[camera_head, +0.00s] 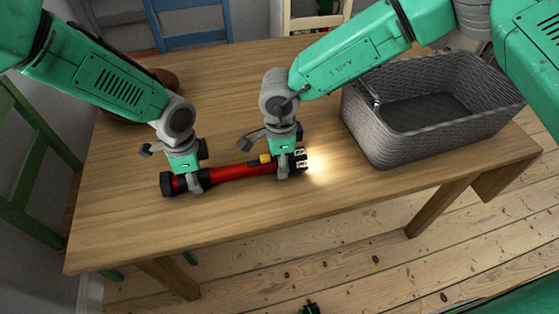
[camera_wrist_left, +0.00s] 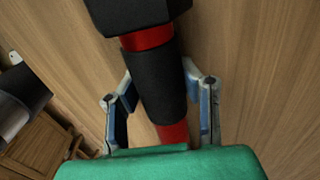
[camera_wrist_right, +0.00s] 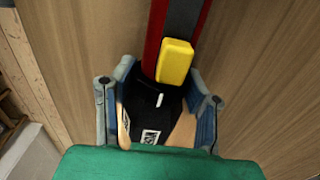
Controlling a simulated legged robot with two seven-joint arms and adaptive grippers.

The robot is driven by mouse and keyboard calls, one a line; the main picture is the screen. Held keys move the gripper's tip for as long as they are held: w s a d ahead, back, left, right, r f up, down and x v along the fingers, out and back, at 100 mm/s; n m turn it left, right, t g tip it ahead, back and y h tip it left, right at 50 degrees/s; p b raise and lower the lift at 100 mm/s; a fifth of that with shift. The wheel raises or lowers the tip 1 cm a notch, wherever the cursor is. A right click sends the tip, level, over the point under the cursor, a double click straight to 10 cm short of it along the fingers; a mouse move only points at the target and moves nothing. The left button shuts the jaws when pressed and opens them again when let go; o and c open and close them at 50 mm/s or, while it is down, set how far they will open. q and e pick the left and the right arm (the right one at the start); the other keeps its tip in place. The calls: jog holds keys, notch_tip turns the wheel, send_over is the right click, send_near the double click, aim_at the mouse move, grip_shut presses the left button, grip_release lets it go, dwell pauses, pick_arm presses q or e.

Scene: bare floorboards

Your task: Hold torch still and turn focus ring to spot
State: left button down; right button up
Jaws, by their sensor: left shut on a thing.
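The torch (camera_head: 228,173) is red with black ends and lies lengthwise on the wooden table, its lit head casting a bright patch to the right. My left gripper (camera_head: 190,182) is shut on its black grip sleeve, which shows between the fingers in the left wrist view (camera_wrist_left: 160,80). The focus ring (camera_head: 301,158) is black with white marks, by a yellow switch (camera_wrist_right: 175,62). My right gripper (camera_head: 283,168) straddles the black head near the ring, its fingers open, with strips of lit wood showing beside the head in the right wrist view. The ring's setting is partly hidden.
A grey woven basket (camera_head: 380,143) stands on the table to the right of the torch, beneath my right arm. A brown object (camera_head: 166,79) is at the back left, partly behind my left arm. Chairs surround the table. The front table strip is clear.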

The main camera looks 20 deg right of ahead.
jog(key=shift+t, duration=1.5)
jog(key=o, duration=1.2)
jog(key=v, duration=1.2)
jog(key=shift+w, duration=0.1)
